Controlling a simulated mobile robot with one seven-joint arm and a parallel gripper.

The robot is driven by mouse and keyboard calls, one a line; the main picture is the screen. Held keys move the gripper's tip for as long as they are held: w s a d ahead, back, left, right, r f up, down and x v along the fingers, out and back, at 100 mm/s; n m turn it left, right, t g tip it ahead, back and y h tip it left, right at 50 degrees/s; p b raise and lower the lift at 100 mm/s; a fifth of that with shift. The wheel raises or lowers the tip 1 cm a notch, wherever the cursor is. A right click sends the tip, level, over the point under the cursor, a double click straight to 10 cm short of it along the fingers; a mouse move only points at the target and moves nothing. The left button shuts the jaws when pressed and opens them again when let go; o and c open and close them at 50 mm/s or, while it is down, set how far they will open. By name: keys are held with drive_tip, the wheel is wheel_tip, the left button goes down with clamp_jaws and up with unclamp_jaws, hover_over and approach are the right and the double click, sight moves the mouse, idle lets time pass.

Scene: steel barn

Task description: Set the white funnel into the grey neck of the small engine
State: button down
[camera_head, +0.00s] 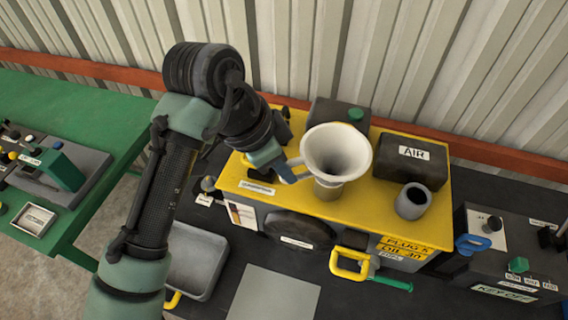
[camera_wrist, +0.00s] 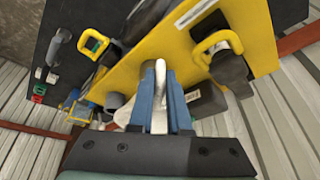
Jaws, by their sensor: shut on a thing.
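The white funnel (camera_head: 337,152) is upright, wide mouth up, over the yellow top of the small engine (camera_head: 262,178) in the head view. My gripper (camera_head: 288,174) is shut on the funnel's side tab, left of its mouth. In the wrist view my blue fingers (camera_wrist: 160,112) pinch this pale tab (camera_wrist: 160,78). A short pale grey-beige stem shows under the funnel's bowl; its lower end is hard to make out. The open grey neck (camera_head: 412,201) stands on the engine's right side, apart from the funnel and empty as far as I see.
A dark box marked AIR (camera_head: 410,158) stands behind the neck. A dark tank with a green cap (camera_head: 355,114) is behind the funnel. A yellow handle (camera_head: 350,264) sticks out in front. A grey tray (camera_head: 196,260) lies front left. A control box (camera_head: 510,250) is at right.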

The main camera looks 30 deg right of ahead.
drive_tip(key=c, duration=0.8)
unclamp_jaws()
drive_tip(key=shift+r, duration=0.1)
drive_tip(key=b+v, duration=0.2)
drive_tip(key=v, duration=1)
drive_tip(key=shift+a+r+b, duration=0.1)
drive_tip(key=shift+r+b, duration=0.25)
drive_tip(key=shift+r, duration=0.05)
wheel_tip(320, 180, up, 5)
drive_tip(key=p, duration=0.5)
